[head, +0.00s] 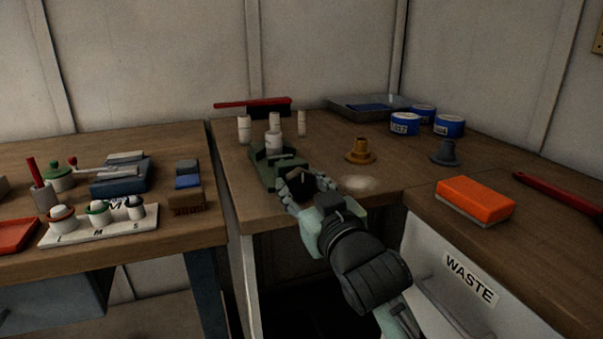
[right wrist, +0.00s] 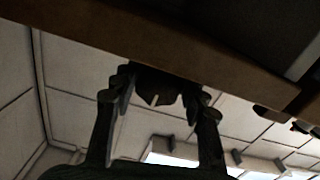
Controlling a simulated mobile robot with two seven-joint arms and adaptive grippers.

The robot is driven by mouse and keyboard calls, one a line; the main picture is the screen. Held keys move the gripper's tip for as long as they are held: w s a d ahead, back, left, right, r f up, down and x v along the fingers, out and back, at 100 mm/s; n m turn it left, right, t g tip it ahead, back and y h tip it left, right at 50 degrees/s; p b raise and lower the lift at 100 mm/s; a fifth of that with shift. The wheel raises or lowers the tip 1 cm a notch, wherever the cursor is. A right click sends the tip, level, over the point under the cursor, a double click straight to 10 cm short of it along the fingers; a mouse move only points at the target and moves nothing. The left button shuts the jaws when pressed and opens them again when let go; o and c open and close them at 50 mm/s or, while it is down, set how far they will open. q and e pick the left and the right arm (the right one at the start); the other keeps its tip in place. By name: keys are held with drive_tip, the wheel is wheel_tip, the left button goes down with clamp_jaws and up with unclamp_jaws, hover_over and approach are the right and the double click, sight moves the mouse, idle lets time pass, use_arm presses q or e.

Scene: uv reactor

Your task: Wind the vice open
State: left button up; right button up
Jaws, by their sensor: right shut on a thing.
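The green vice (head: 268,165) sits at the front left corner of the back bench. A white cylindrical piece stands at its jaws, but I cannot tell whether it is clamped. My right gripper (head: 303,188) is at the vice's front end, just off the bench edge. In the right wrist view its two fingers (right wrist: 160,95) are closed around a dark part (right wrist: 158,86) below the bench edge, which looks like the vice handle. The gripper hides most of the handle in the head view. My left gripper is not in view.
Several white cylinders stand around the vice, with a red-handled brush (head: 262,104) behind. A brass flanged part (head: 360,151), a grey one (head: 444,152) and blue-labelled tins (head: 405,124) stand to the right. An orange sponge block (head: 474,197) lies above the WASTE bin (head: 465,290).

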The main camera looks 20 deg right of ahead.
sight(301, 170)
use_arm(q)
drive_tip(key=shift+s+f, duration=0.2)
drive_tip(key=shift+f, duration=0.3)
use_arm(e)
drive_tip(key=o, duration=1.2)
drive_tip(key=shift+c, duration=0.2)
drive_tip(key=shift+r, duration=0.15)
wheel_tip(301, 170, up, 10)
drive_tip(key=shift+f, duration=0.1)
